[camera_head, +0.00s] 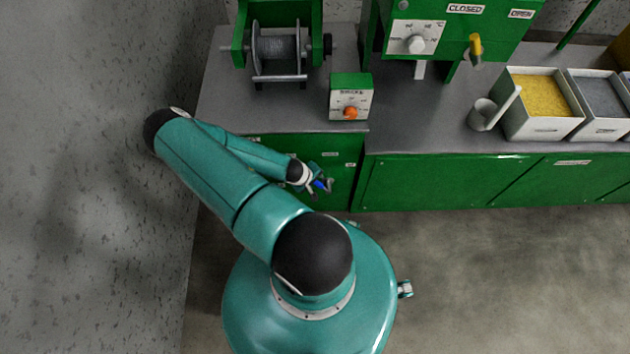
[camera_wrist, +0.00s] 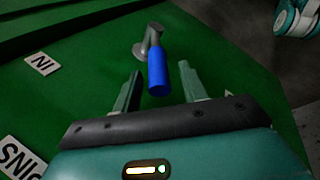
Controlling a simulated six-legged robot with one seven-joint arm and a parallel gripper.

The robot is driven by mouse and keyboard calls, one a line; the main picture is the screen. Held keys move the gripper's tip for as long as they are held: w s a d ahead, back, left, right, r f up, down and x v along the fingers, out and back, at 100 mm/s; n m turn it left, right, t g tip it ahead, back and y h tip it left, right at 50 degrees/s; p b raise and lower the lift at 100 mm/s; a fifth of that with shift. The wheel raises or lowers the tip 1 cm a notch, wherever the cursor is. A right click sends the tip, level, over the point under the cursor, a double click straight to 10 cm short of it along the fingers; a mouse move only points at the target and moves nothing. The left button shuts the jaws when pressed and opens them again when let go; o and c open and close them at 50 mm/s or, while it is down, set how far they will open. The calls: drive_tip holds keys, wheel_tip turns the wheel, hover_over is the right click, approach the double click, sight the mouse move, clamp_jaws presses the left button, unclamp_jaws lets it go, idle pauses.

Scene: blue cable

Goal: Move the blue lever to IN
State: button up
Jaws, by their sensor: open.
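The blue lever (camera_wrist: 157,70) has a blue grip on a grey metal arm and round grey pivot, fixed to a green panel. In the wrist view its blue grip points toward me and lies between the two fingertips of my gripper (camera_wrist: 158,88). The gripper is open, with a gap visible on both sides of the grip. In the head view my gripper (camera_head: 323,184) is at the green cabinet front, with a small bit of the blue lever (camera_head: 319,185) showing. A white IN label (camera_wrist: 41,63) is on the panel, left of the lever in the wrist view.
Another white label (camera_wrist: 19,157), partly cut off, is at lower left in the wrist view. Above the cabinet, the grey counter (camera_head: 420,130) holds a cable reel (camera_head: 279,48), a green box with an orange knob (camera_head: 350,97), and bins (camera_head: 543,95). Floor to the right is clear.

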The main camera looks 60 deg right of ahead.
drive_tip(key=shift+d+f, duration=0.15)
drive_tip(key=shift+f, duration=0.25)
clamp_jaws()
